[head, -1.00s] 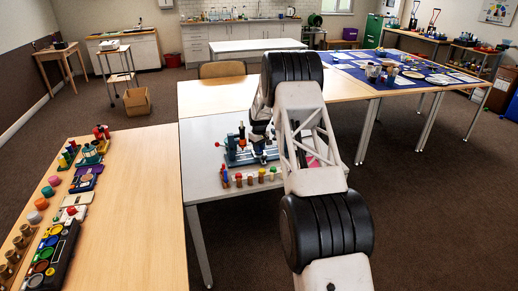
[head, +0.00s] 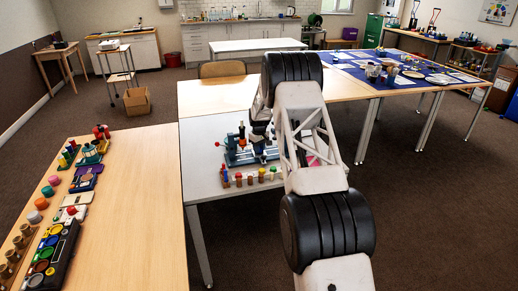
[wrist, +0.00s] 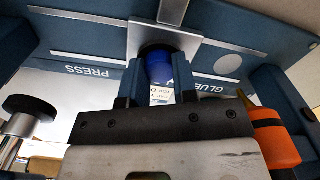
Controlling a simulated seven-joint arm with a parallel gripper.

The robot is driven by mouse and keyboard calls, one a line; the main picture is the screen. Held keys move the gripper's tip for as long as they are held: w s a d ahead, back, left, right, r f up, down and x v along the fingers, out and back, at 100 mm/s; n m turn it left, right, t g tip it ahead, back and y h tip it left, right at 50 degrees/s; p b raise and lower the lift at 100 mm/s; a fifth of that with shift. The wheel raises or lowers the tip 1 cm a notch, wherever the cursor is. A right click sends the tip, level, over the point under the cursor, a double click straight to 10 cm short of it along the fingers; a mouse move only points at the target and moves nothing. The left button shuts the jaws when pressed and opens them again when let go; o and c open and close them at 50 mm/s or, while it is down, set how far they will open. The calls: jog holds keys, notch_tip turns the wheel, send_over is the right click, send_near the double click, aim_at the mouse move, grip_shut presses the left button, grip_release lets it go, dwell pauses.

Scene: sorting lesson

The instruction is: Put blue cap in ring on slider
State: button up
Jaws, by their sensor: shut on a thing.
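In the wrist view my gripper (wrist: 160,82) is shut on a blue cap (wrist: 160,70), a short blue cylinder with a white printed label on its near side. The cap's far end meets a dark round ring (wrist: 150,49) on the bright metal slider (wrist: 188,47). I cannot tell whether the cap is inside the ring or only against it. In the head view my arm hides the cap, ring and fingertips; the blue fixture (head: 236,157) shows beside my wrist on the grey table.
The fixture bears the words PRESS and GLUE. A black knob (wrist: 30,107) stands at left and an orange bottle (wrist: 272,137) at right, close to my gripper. Several coloured pegs (head: 250,179) line the fixture's front. The left wooden table (head: 140,210) has clear room on its right side.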

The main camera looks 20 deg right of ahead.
dwell(0.3)
jog(key=o, duration=1.4)
jog(key=shift+c, duration=0.2)
jog(key=shift+r, duration=0.2)
jog(key=shift+r, duration=3.3)
